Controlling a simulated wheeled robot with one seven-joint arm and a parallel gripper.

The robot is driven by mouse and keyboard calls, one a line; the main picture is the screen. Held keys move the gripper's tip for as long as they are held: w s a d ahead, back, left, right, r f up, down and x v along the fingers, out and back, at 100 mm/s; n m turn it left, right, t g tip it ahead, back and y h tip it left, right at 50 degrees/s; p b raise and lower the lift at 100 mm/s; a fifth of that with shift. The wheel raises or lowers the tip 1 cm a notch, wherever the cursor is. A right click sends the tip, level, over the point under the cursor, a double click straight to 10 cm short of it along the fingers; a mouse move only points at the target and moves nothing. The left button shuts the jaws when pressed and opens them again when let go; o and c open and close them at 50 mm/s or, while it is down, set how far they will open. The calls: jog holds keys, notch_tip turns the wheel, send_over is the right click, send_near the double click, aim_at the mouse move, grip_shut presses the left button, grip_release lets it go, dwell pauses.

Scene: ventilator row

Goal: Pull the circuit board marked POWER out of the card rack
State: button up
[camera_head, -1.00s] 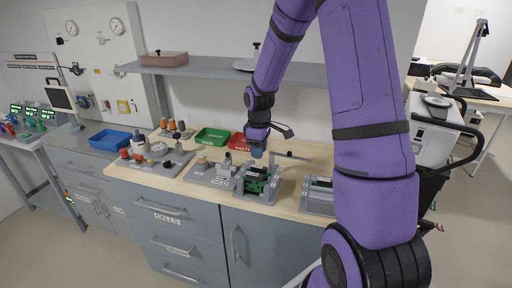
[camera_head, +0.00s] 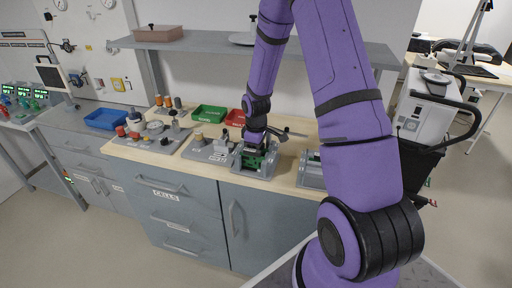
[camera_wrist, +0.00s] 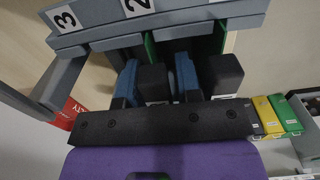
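The card rack (camera_head: 251,173) is a grey stand with green circuit boards, near the bench's front edge in the head view. In the wrist view its grey frame (camera_wrist: 185,22) shows labels 3 and 2. Two green boards show there, left (camera_wrist: 150,48) and right (camera_wrist: 220,38), each ending in a dark block. My gripper (camera_wrist: 155,82) has its blue fingers on either side of the left board's block (camera_wrist: 153,80). Whether they press on it I cannot tell. The right block (camera_wrist: 225,74) is just outside the right finger. White labels under the blocks are mostly hidden; I cannot read POWER.
A red tray (camera_head: 236,118) and a green tray (camera_head: 209,113) stand behind the rack. A grey fixture with parts (camera_head: 205,147) is left of it, another grey fixture (camera_head: 311,170) to its right. A shelf (camera_head: 230,45) hangs above the bench.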

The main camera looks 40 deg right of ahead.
grip_shut()
jog(key=shift+c, duration=1.7)
grip_release()
grip_shut()
jog(key=shift+r, duration=0.1)
jog(key=shift+r, duration=4.2)
